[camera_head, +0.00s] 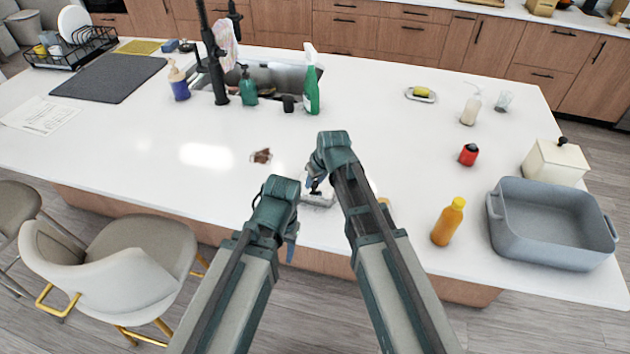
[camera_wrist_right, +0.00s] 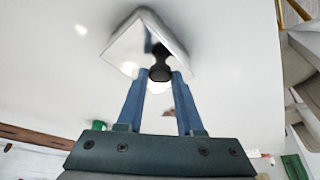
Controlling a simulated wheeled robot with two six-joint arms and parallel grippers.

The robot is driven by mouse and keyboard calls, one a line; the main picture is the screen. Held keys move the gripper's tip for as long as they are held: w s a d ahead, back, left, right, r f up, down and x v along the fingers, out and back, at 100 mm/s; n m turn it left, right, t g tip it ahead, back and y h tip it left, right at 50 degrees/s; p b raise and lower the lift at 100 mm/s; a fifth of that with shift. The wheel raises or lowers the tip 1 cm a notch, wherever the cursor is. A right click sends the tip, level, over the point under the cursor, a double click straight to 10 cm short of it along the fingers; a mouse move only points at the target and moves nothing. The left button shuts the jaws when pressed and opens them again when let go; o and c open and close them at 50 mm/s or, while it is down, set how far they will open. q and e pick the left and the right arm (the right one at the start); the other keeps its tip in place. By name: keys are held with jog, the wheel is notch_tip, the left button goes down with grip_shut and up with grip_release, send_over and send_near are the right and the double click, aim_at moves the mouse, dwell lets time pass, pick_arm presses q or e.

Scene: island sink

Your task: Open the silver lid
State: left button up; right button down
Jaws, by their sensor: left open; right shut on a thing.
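The silver lid (camera_wrist_right: 135,45) is a shiny, square-edged piece with a black knob (camera_wrist_right: 160,72) in the right wrist view. In the head view the lid (camera_head: 318,199) shows only partly, behind my right gripper near the counter's front edge. My right gripper (camera_wrist_right: 160,78) has its two blue fingers closed around the knob. It also shows in the head view (camera_head: 314,184). I cannot tell whether the lid is raised or what lies under it. My left gripper (camera_head: 289,247) is open and empty, lower and nearer, left of the lid.
A brown item (camera_head: 261,155) lies left of the lid. A green spray bottle (camera_head: 312,85) stands by the sink. Stools (camera_head: 140,250) flank the front left.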

jog(key=shift+w+d+r+g+p, duration=0.15)
jog(key=shift+w+r+g+p, duration=0.4)
jog(key=shift+p, duration=0.25)
jog(key=shift+w+d+r+m+g+y+p, duration=0.15)
jog(key=shift+w+r+m+g+y+p, duration=0.25)
jog(key=shift+g, duration=0.35)
jog(key=shift+w+d+r+g+y, duration=0.1)
jog(key=shift+w+d+g+y, duration=0.15)
jog(key=shift+g, duration=0.2)
jog(key=shift+w+r+g+y, duration=0.1)
jog(key=shift+w+g+y, duration=0.05)
jog(key=shift+w+g, duration=0.25)
jog(key=shift+w+d+r+g+y, duration=0.25)
jog(key=shift+w+g, duration=0.2)
jog(key=shift+g, duration=0.6)
jog(key=c, duration=0.5)
grip_release()
jog(key=shift+c, duration=0.2)
jog(key=shift+r, duration=0.15)
